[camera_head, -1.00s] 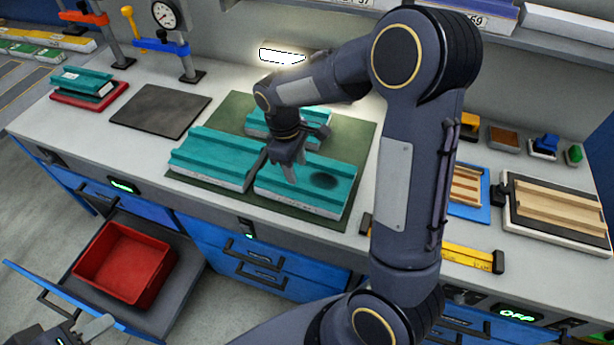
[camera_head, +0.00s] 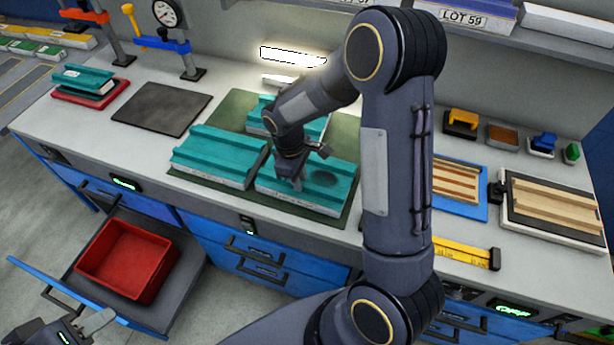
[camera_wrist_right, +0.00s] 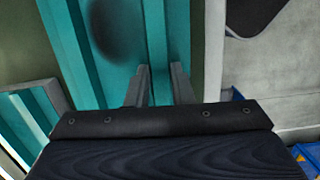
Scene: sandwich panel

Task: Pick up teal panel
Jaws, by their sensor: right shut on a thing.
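Three teal panels lie on a dark green mat (camera_head: 228,112): one at the left (camera_head: 215,155), one at the back (camera_head: 315,128), and a front right one (camera_head: 330,194) with a dark round spot. My right gripper (camera_head: 298,185) is down at the front right panel. In the right wrist view its two fingers (camera_wrist_right: 160,85) stand either side of that panel's raised rib (camera_wrist_right: 157,40) and are shut on it. The panel seems still flat on the mat. My left gripper (camera_head: 92,325) is at the bottom left, partly cut off, away from the panels; its opening is unclear.
Another teal piece (camera_head: 85,78) lies on a red tray (camera_head: 62,95) at left, beside a dark plate (camera_head: 160,108). An open drawer holds a red bin (camera_head: 125,258). Right of my arm are a blue tray (camera_head: 450,207) and a yellow level (camera_head: 465,251).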

